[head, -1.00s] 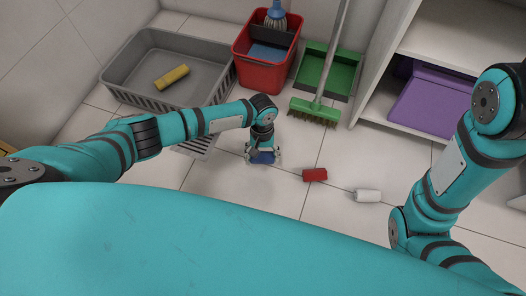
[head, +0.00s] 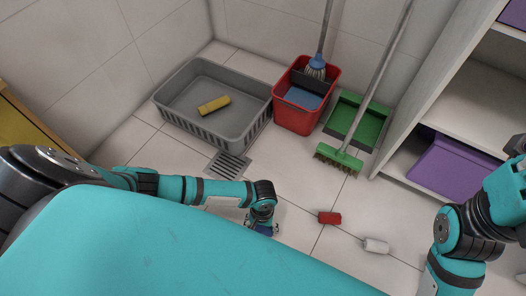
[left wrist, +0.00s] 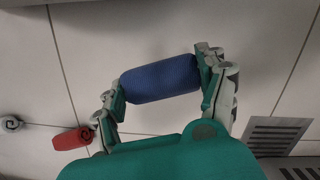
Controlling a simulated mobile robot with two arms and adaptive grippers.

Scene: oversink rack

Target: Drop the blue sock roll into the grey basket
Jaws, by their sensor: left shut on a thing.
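The blue sock roll (left wrist: 160,78) lies between the two fingers of my left gripper (left wrist: 163,80) in the left wrist view, gripped at its ends. In the head view the left gripper (head: 262,222) is over the floor tiles, with a bit of the blue roll (head: 264,230) showing under it. The height above the floor is hard to tell. The grey basket (head: 196,128) stands at the back left against the wall, with a yellow roll (head: 213,105) inside. The gripper is in front of the basket and to its right. My right gripper is out of view.
A red roll (head: 329,218) and a white roll (head: 376,246) lie on the floor right of the left gripper. A floor drain (head: 230,165) lies before the basket. A red bucket (head: 297,118), green dustpan (head: 350,122), broom (head: 339,158) and shelf with purple box (head: 452,168) stand behind.

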